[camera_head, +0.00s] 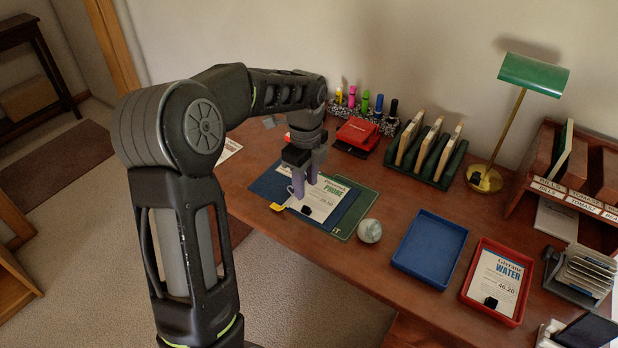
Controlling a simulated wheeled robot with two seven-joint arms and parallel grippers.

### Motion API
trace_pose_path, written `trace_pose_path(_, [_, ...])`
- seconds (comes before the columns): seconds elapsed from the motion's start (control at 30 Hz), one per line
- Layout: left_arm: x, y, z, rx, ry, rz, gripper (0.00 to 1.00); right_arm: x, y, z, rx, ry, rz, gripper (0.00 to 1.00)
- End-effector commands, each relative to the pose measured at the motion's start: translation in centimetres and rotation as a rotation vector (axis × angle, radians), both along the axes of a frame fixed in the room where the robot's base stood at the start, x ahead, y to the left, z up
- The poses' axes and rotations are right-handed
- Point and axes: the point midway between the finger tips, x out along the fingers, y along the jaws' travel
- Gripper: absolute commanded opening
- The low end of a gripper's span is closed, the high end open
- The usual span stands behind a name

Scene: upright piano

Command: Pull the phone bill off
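The phone bill (328,203) is a white sheet with "PHONE" printed on it. It lies on a dark blue board (268,185) on the brown desk, with a small black block or clip on its lower part. My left gripper (304,190) points down over the bill's left-middle part, its purple-grey fingers hiding some of the print. The two fingers look close together; I cannot tell whether they are shut, touch the sheet or hold anything. A yellow tab (278,207) shows at the board's front left edge. My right gripper is not in view.
A green mat (366,200) lies partly under the board, with a marbled ball (369,230) beside it. An empty blue tray (430,250) and a red tray (520,308) with a water bill are to the right. A green rack (456,163) and brass lamp (507,130) stand behind.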

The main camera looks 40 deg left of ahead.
Motion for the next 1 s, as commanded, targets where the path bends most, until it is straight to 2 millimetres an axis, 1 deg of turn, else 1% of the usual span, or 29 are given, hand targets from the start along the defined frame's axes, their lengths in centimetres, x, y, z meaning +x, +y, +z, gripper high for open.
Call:
trace_pose_path(0.17, [0.0,0.0,-0.4,0.000,0.002,0.000,0.38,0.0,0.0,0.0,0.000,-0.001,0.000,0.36])
trace_pose_path(0.27, [0.0,0.0,-1.1,0.000,0.002,0.000,0.38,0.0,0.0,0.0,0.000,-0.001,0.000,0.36])
trace_pose_path(0.37, [-0.1,0.0,-2.4,-0.001,0.004,0.000,0.38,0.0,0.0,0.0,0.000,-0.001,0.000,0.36])
trace_pose_path(0.6, [0.0,0.0,-5.9,-0.001,0.003,0.000,0.38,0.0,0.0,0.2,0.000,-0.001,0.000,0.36])
trace_pose_path(0.7, [0.0,0.0,-7.0,-0.001,0.003,0.000,0.38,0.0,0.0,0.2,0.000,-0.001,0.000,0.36])
trace_pose_path(0.83, [0.0,0.0,-7.8,0.000,0.001,0.000,0.38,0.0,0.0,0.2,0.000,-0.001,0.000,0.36])
trace_pose_path(1.0, [0.0,0.0,-7.9,0.000,0.000,0.000,0.38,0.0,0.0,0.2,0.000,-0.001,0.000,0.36])
